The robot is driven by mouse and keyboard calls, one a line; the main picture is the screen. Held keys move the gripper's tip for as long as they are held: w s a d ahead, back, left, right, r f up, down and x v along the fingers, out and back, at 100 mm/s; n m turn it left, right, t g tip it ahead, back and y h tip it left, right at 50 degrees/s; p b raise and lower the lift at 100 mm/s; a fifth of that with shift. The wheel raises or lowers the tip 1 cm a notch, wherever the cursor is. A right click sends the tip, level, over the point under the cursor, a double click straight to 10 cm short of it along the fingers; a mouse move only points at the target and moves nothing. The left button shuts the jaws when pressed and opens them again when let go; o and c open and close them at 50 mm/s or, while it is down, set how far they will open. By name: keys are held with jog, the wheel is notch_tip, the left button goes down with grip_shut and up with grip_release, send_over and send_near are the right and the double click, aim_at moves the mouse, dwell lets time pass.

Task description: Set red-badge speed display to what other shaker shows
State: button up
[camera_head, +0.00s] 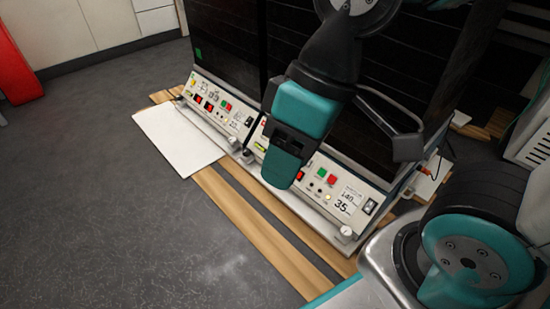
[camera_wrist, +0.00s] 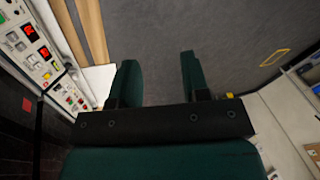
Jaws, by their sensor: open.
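Two dark-windowed shakers stand side by side, each with a white control panel. The left shaker's panel (camera_head: 215,108) has red displays, a green and a red button; a green badge (camera_head: 198,52) is on its window. The right shaker's panel (camera_head: 337,196) is partly hidden behind my gripper (camera_head: 283,168); a red display edge, buttons and a label with numbers show. In the wrist view, a red badge (camera_wrist: 27,104) is on the dark front beside the nearer panel's red displays (camera_wrist: 28,31). The display digits are too small to read. My gripper (camera_wrist: 158,75) is open and empty, in front of the panels.
A white board (camera_head: 177,139) lies on the floor before the left shaker. Wooden strips (camera_head: 245,220) run under the shakers. The grey floor (camera_head: 110,220) at left is clear. A red object (camera_head: 15,70) stands far left; white cabinets (camera_head: 90,25) line the back.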

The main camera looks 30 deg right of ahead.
jog(key=shift+c, duration=0.4)
grip_shut()
dwell(1.4)
